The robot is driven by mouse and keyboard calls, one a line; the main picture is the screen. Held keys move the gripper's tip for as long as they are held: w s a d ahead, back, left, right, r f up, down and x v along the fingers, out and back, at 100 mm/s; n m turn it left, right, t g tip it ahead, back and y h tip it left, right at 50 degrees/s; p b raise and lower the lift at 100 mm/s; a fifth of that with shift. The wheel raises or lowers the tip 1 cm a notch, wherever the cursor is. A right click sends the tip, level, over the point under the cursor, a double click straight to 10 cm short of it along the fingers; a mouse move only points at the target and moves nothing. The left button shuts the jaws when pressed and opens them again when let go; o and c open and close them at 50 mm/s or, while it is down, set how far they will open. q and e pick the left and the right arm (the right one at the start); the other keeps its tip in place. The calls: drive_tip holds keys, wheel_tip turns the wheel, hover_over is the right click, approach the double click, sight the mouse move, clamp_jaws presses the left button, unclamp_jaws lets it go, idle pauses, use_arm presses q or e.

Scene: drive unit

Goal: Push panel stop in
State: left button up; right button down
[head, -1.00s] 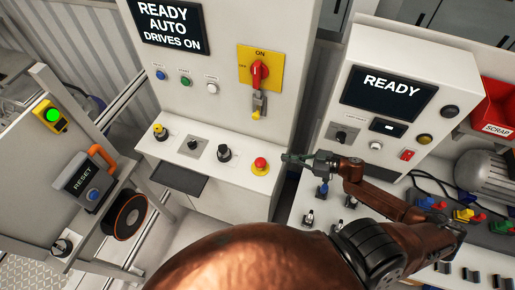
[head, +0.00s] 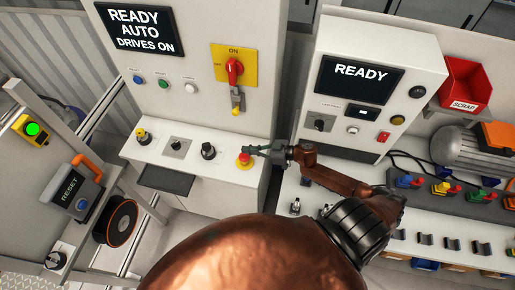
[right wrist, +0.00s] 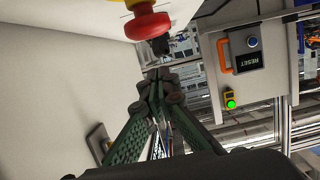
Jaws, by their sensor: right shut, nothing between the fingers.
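The panel stop is a red mushroom button (head: 245,159) on a yellow base at the right end of the white panel ledge. In the right wrist view the red button (right wrist: 147,26) is at the top, just beyond the fingertips. My right gripper (head: 257,150) is shut and empty, with its tips close beside the button's right side in the head view. In the right wrist view the gripper (right wrist: 158,75) points toward the button's edge; I cannot tell whether it touches. My left gripper is not in view.
A yellow knob (head: 142,137), a selector (head: 176,146) and a black knob (head: 208,150) stand on the same ledge. The red-handled drive switch (head: 234,72) is above. A second white cabinet (head: 367,75) reading READY stands to the right.

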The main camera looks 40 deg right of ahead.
sight(249, 157)
drive_tip(key=f, duration=0.3)
drive_tip(key=shift+s+d, duration=0.1)
drive_tip(key=shift+s, duration=0.1)
drive_tip(key=shift+f, duration=0.15)
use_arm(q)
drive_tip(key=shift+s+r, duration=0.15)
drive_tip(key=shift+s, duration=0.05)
